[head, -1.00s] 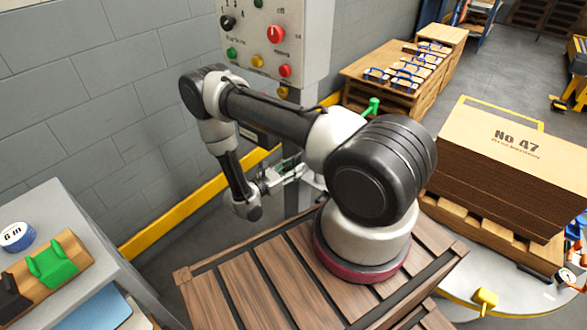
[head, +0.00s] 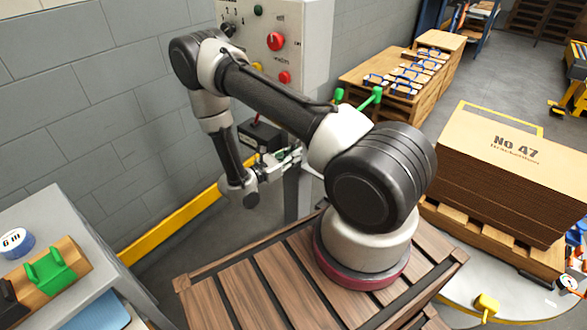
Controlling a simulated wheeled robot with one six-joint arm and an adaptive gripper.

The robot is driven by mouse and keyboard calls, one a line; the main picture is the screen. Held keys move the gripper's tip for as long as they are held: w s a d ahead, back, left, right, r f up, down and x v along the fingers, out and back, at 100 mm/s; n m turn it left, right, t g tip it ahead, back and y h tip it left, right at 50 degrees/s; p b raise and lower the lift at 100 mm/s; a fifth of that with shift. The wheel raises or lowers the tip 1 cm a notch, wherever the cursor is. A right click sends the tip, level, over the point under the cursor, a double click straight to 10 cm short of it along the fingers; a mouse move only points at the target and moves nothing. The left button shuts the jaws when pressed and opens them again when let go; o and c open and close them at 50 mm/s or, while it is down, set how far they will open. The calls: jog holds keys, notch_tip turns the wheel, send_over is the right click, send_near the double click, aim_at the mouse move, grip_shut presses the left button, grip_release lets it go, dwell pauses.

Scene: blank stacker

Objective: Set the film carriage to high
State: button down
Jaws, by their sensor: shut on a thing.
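The film carriage seems to be the dark box (head: 260,137) on the grey post (head: 298,192) below the control cabinet. My arm covers part of the post and carriage. My gripper (head: 286,158) is beside the post, just below and right of the dark box. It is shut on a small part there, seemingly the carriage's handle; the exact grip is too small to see. Green knobbed pieces (head: 377,95) show behind my arm; I cannot tell whether they belong to the carriage.
The control cabinet (head: 310,45) with knobs and buttons is above the gripper. A grey-topped bench (head: 45,205) with a green block (head: 45,268) stands at left. A cardboard stack (head: 500,185) on a pallet stands at right. A yellow rail (head: 170,225) runs along the wall.

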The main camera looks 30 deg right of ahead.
jog(key=shift+r, duration=1.1)
jog(key=c, duration=1.5)
grip_release()
jog(key=shift+a, duration=0.1)
jog(key=a, duration=0.4)
jog(key=s+a, duration=0.1)
jog(key=a, duration=0.6)
jog(key=shift+s+a, duration=0.35)
jog(key=shift+s, duration=0.05)
